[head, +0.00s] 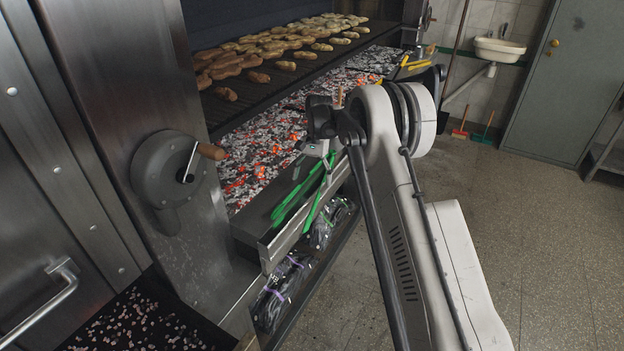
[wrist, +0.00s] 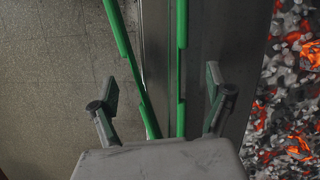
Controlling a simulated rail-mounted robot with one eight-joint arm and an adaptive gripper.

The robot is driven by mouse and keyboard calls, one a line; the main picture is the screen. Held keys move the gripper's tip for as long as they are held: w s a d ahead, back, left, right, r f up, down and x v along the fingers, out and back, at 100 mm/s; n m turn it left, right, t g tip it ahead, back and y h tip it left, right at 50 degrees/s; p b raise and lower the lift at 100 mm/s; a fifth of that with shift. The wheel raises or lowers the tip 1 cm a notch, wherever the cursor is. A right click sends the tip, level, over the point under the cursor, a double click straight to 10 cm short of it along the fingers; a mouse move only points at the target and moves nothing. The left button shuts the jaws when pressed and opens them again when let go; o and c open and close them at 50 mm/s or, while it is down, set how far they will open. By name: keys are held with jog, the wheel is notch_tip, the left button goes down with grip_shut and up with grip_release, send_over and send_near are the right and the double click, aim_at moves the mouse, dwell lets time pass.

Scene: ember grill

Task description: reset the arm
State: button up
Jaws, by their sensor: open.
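My gripper (wrist: 160,105) is open and empty in the wrist view, its two fingers spread apart. Green-handled tongs (wrist: 181,60) lie on the metal ledge (wrist: 225,60) in front of the grill, their two green arms running between and beyond my fingers. In the head view the tongs (head: 297,197) show at the front ledge below the coals. My arm reaches in from the lower right, and its wrist hides much of the gripper there. I cannot tell how high the gripper is above the tongs.
Glowing coals (head: 262,155) lie behind the ledge, under a grate with sausages or bread-like pieces (head: 270,48). A crank wheel (head: 170,168) is at left. A lower shelf holds bagged items (head: 285,280). Yellow-handled tools (head: 415,63) lie at the far end.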

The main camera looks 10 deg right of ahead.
jog(key=p+v, duration=0.2)
jog(key=v, duration=0.7)
jog(key=shift+p, duration=0.35)
